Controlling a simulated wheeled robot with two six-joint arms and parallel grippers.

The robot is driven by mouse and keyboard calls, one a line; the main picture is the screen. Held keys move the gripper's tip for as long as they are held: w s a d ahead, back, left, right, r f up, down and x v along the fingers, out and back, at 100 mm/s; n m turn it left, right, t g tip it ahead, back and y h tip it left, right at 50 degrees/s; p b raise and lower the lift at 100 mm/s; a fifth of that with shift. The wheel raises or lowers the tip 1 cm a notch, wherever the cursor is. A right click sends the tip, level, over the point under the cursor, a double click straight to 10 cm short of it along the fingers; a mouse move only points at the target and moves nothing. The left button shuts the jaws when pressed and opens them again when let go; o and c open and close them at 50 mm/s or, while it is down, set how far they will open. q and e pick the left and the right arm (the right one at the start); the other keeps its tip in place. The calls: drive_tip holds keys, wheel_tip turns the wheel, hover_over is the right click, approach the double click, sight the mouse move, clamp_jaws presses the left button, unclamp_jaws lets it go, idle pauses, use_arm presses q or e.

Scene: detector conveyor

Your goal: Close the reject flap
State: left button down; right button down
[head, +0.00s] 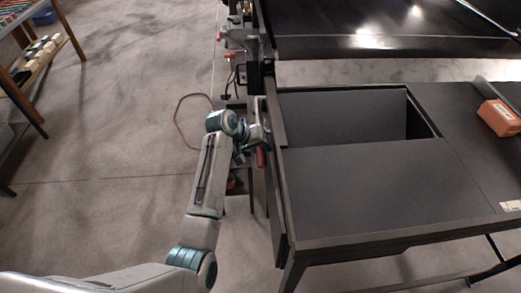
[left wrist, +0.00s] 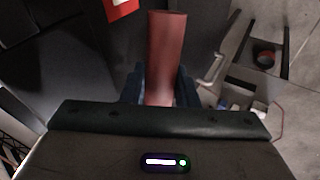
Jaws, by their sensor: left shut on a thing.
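My left gripper (head: 259,148) is at the left side of the dark conveyor table (head: 370,190), beside its upright edge panel (head: 276,195). A red handle (head: 261,158) shows just by the gripper. In the left wrist view, the left gripper (left wrist: 160,88) is shut on this red handle (left wrist: 167,45), which stands between the dark fingers. The table top has a rectangular opening with a dark panel (head: 340,115) inside it. I cannot tell for certain which panel is the reject flap. My right gripper is not in view.
An orange-red block (head: 498,118) lies on the table at the right. A black conveyor belt (head: 390,25) runs across the back. A rack with small boxes (head: 38,52) stands at the far left. The grey floor (head: 110,150) between is mostly clear, with a thin red cable loop (head: 178,115).

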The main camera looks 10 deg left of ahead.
use_arm(q)
drive_tip(key=shift+s+r, duration=0.1)
drive_tip(key=shift+r, duration=0.3)
drive_tip(key=c, duration=1.1)
unclamp_jaws()
drive_tip(key=shift+c, duration=0.2)
drive_tip(key=shift+a, duration=0.1)
